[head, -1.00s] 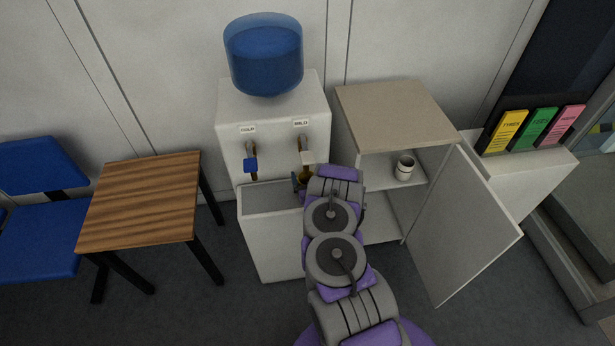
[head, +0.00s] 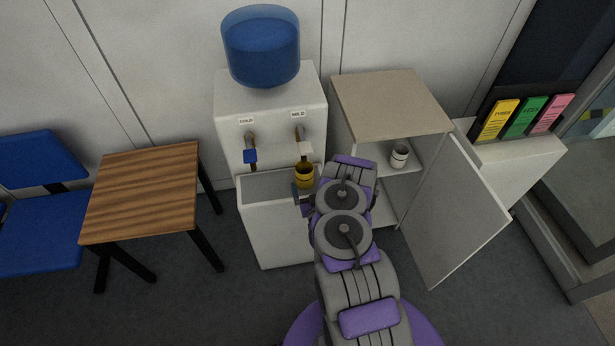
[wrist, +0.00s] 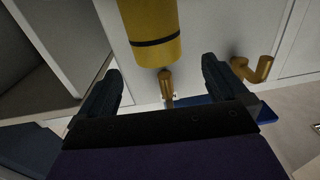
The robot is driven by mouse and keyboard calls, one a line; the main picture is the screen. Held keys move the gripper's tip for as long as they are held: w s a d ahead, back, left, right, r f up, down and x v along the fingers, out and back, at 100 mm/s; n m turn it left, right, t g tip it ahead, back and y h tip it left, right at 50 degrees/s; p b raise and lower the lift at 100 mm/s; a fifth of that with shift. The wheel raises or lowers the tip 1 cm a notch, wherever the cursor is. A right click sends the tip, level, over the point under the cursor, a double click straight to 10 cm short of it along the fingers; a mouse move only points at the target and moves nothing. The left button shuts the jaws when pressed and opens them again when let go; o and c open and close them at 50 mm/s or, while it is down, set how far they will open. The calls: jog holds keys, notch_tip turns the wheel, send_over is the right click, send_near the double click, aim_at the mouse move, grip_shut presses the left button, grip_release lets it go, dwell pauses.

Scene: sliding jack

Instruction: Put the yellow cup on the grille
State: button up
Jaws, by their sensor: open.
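The yellow cup (head: 304,177), with a dark band, is under the right tap of the water dispenser, over the grey recessed tray (head: 262,188) where the grille would be. It looks upright, but its base is partly hidden, so contact with the grille cannot be confirmed. My gripper (head: 301,198) is just in front of it, low by the tray's edge. In the wrist view, my gripper (wrist: 161,68) has its fingers spread wide with nothing between them. The cup (wrist: 152,32) is beyond the fingertips and apart from them.
The white dispenser (head: 270,110) carries a blue bottle. An open cabinet (head: 390,100) with a white cup (head: 399,155) stands right, its door (head: 455,210) swung out. A wooden table (head: 145,195) and blue chair (head: 40,200) stand left.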

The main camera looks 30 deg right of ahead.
jog(key=shift+d+v, duration=0.2)
jog(key=shift+v, duration=0.75)
jog(key=shift+a, duration=0.2)
jog(key=shift+s+f, duration=0.1)
